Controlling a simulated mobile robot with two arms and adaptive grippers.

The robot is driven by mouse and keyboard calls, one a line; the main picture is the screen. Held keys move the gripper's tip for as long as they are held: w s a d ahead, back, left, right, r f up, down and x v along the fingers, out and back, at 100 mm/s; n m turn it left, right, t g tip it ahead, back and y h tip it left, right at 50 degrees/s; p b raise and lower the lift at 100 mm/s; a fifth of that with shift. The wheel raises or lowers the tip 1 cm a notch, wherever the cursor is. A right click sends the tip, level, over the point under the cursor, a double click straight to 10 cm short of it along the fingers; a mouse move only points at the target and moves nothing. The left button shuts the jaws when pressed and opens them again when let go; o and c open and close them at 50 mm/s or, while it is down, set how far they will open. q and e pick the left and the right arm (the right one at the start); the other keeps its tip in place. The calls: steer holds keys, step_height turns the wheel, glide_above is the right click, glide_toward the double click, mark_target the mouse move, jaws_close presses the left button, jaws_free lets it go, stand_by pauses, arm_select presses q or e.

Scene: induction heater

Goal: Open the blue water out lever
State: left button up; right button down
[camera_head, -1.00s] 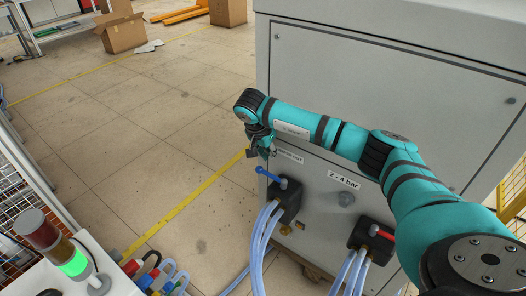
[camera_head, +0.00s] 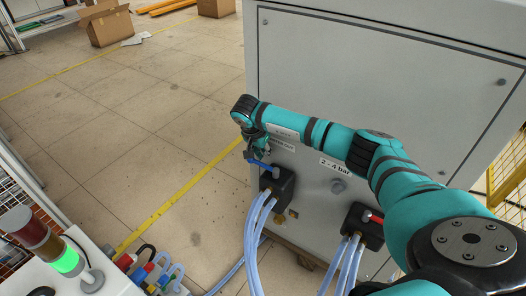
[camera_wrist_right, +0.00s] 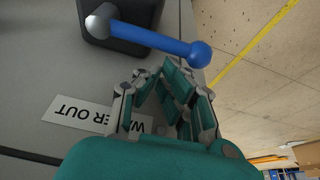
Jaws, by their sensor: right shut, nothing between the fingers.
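The blue lever (camera_head: 263,166) sits on top of a black valve block (camera_head: 277,190) on the grey cabinet's side. In the wrist view the blue lever (camera_wrist_right: 158,42) runs from a silver pivot at left to a round knob at right. My right gripper (camera_head: 254,153) is right by the lever in the head view and partly overlaps it. In the wrist view my right gripper (camera_wrist_right: 163,70) is shut and empty, its fingertips just beside the lever near the knob. I cannot tell whether they touch. The "WATER OUT" label (camera_wrist_right: 78,113) is partly hidden by the gripper. My left gripper is not in view.
A second black valve block (camera_head: 362,225) with a red lever (camera_head: 373,215) stands to the right. Pale hoses (camera_head: 255,235) hang from the blocks. A signal lamp (camera_head: 50,245) lit green stands at lower left. The tiled floor left of the cabinet is mostly clear.

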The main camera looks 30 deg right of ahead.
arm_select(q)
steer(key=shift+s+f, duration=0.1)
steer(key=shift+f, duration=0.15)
arm_select(e)
steer(key=shift+a, duration=0.15)
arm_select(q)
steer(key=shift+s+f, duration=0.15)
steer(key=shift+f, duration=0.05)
arm_select(e)
steer(key=shift+a+n, duration=0.15)
steer(key=shift+n, duration=0.35)
